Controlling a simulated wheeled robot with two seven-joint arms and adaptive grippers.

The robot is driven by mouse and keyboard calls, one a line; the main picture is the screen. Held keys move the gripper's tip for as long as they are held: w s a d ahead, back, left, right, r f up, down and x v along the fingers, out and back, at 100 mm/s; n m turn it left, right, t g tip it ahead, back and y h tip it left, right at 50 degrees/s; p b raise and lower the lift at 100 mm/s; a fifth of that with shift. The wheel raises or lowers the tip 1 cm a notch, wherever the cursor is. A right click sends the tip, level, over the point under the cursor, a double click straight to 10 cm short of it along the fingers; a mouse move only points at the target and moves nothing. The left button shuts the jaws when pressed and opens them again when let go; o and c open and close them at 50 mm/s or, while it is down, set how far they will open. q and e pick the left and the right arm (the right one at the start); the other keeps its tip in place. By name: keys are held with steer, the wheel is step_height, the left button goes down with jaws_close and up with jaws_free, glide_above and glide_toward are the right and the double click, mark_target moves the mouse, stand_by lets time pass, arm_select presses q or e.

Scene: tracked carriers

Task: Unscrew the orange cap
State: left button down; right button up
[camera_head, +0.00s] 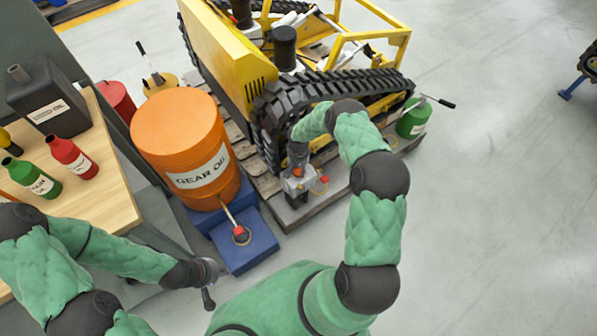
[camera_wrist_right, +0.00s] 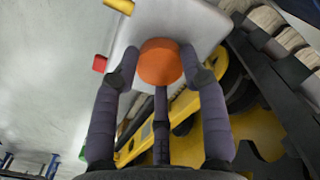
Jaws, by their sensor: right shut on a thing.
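The orange cap (camera_wrist_right: 160,62) is round and sits on a pale grey, flat-topped body (camera_wrist_right: 205,28) in the right wrist view. My right gripper (camera_wrist_right: 160,75) is shut on the cap, with fingers at its sides and one below it in the picture. In the head view the cap (camera_head: 298,172) is a small orange patch at the tip of my right gripper (camera_head: 297,174), beside the tracked carrier (camera_head: 235,65). Whether the cap is turned or loosened cannot be told. My left gripper (camera_head: 208,284) is low in the head view, away from the cap, apparently empty.
An orange gear oil drum (camera_head: 175,125) stands left of the carrier, with a blue tray (camera_head: 248,255) in front. A wooden table (camera_head: 108,165) at left holds bottles and a dark oil can (camera_head: 60,85). A green can (camera_head: 413,120) stands right of the track.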

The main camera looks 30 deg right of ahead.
steer(key=n, duration=0.7)
steer(key=shift+n, duration=0.4)
steer(key=shift+s+n, duration=0.1)
steer(key=shift+n, duration=0.8)
steer(key=shift+a+n, duration=0.1)
steer(key=shift+n, duration=1.1)
steer(key=n, duration=0.7)
steer(key=shift+n, duration=0.4)
